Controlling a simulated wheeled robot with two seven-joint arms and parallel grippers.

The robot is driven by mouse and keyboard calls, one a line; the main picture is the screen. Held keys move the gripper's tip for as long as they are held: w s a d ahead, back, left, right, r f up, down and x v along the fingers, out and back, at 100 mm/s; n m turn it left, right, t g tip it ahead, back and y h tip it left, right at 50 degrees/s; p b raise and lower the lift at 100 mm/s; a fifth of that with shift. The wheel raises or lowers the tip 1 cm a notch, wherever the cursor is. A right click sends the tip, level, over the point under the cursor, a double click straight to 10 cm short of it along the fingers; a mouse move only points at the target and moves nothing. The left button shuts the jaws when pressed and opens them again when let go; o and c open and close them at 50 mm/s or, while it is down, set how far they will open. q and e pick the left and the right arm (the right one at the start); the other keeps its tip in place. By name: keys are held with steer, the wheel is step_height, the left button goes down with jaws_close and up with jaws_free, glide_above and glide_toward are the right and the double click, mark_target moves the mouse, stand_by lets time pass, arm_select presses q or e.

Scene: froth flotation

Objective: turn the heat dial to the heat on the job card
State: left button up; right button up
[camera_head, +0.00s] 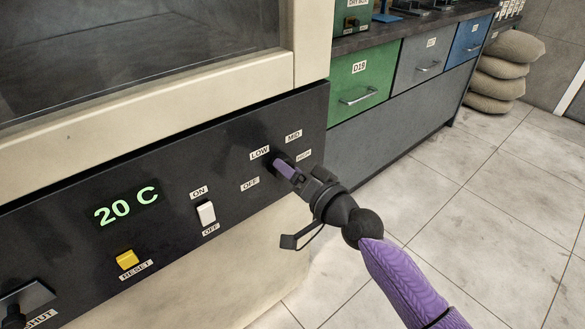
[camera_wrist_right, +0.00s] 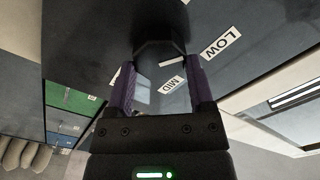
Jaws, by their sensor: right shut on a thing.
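The heat dial (camera_wrist_right: 157,47) is a dark knob on the black control panel (camera_head: 60,225), with labels OFF, LOW, MID and HIGH around it. My right gripper (camera_head: 284,168) is shut on it, one purple finger on each side, as the right wrist view (camera_wrist_right: 161,65) also shows. The fingers hide most of the dial in the head view, and I cannot tell where its pointer stands. A green display (camera_head: 126,205) reads 20 C. The job card is not in view. My left gripper is not in view.
A white ON/OFF switch (camera_head: 206,212) and a yellow RESET button (camera_head: 127,259) sit left of the dial. A dark handle (camera_head: 25,298) near a SHUT label is at lower left. Drawers (camera_head: 358,80) and stacked sacks (camera_head: 505,70) stand behind. The tiled floor at right is clear.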

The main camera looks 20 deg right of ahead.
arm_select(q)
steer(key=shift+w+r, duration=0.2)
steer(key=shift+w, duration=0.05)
arm_select(e)
steer(key=m, duration=0.4)
steer(key=shift+d+f, duration=0.1)
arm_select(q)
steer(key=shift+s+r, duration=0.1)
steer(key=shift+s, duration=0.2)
arm_select(e)
steer(key=shift+m, duration=0.3)
